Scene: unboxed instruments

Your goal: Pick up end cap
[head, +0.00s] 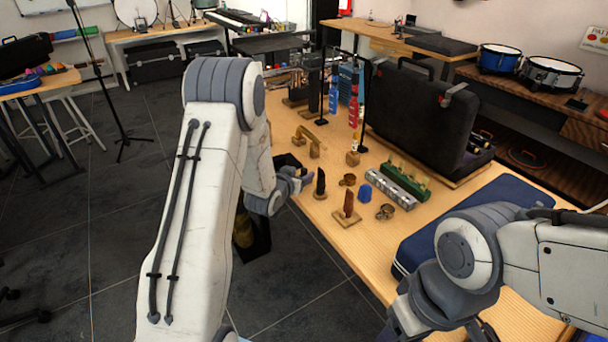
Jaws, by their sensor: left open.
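My left gripper (304,177) is open at the near-left edge of the wooden table (450,200), partly hidden by its own wrist. Just right of its fingertips stands a small dark upright piece (320,183); I cannot tell whether they touch. Close by are a brown upright piece (348,204) on a wooden base, a small blue piece (365,192) and metal ring-like parts (385,211). I cannot tell which small piece is the end cap. My right arm comes in at the lower right; its gripper is below the picture edge.
A large black case (420,110) stands open at the back. A green block (404,180) and a grey block (390,189) lie before it. A dark blue case (480,215) lies at the right under my right arm. Red and blue bottles (353,108) stand further back.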

